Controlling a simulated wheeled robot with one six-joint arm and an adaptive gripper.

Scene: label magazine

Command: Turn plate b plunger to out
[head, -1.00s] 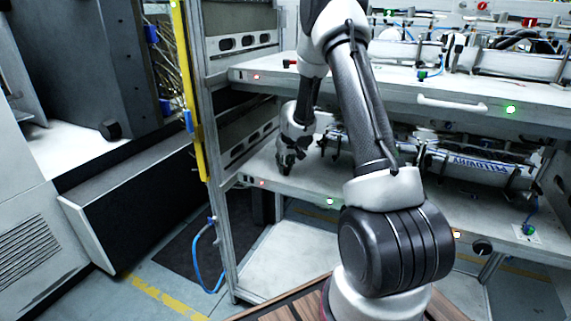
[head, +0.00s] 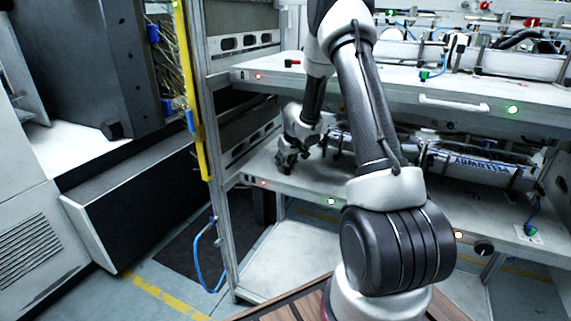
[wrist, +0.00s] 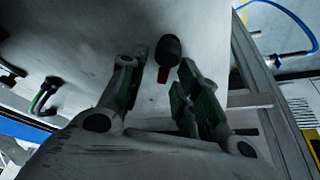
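A gap shows between the fingers and the knob, and nothing is held. In the head view my gripper (head: 286,162) is low over the left end of the lower shelf plate (head: 310,180). The knob under it is hidden there. No plate letter is readable.
The upper shelf plate (head: 370,86) lies above my gripper and carries a similar black and red knob (head: 291,64). A rack post (head: 218,190) stands left of the gripper. A green-cabled connector (wrist: 45,95) is at left in the wrist view. Label rolls or rails (head: 475,168) lie right.

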